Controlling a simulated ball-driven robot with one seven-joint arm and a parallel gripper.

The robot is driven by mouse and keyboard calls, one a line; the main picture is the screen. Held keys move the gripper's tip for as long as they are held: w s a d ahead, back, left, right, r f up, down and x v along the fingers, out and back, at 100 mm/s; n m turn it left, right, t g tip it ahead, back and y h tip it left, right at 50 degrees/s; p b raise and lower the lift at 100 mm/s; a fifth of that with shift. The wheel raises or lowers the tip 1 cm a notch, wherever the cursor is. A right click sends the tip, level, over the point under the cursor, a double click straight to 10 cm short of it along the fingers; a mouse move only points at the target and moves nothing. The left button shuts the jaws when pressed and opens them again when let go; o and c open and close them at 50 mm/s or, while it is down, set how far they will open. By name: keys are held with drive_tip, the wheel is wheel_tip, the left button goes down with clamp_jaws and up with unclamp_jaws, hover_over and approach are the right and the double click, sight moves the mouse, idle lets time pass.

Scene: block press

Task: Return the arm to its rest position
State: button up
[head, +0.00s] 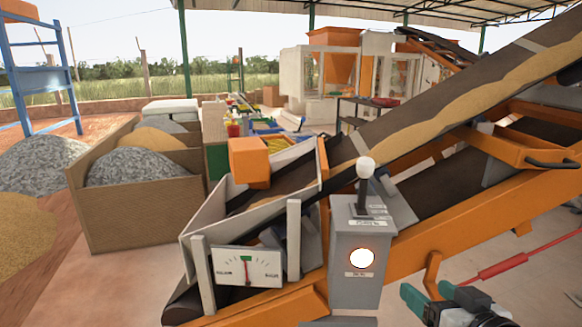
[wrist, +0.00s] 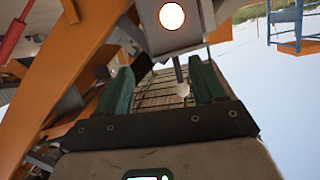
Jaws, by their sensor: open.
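My gripper (head: 432,292) is at the bottom right of the head view, to the right of the grey control box (head: 350,285). Its two green fingers stand apart. In the wrist view the open gripper (wrist: 162,82) holds nothing between its green fingers. That view is upside down. The box's lever with a white knob (wrist: 183,90) appears between the fingers there, but the gripper looks apart from it. The lever (head: 365,168) stands on top of the box in the head view. The box's round white light (head: 362,258) is bright.
An inclined conveyor (head: 470,110) carrying sand on an orange frame rises to the right behind the box. A hopper with a dial gauge (head: 247,268) stands left of the box. Wooden bins (head: 135,215) with gravel and sand are farther left. Open floor (head: 545,245) shows at right.

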drive_tip(key=s+d+f+g+h, duration=0.15)
drive_tip(key=s+f+g, duration=0.35)
drive_tip(key=f, duration=0.7)
drive_tip(key=s+d+f+g, duration=0.1)
drive_tip(key=s+f+g, duration=0.1)
drive_tip(key=s+f, duration=0.4)
drive_tip(key=s+d+f+g, duration=0.1)
drive_tip(key=s+f+g, duration=0.2)
drive_tip(key=s, duration=0.9)
drive_tip(key=s+f+m+g, duration=0.1)
drive_tip(key=s+f+g, duration=0.2)
drive_tip(key=s+f, duration=0.5)
drive_tip(key=shift+s+d+f+h, duration=0.4)
drive_tip(key=shift+f+h, duration=0.05)
drive_tip(key=shift+f, duration=0.5)
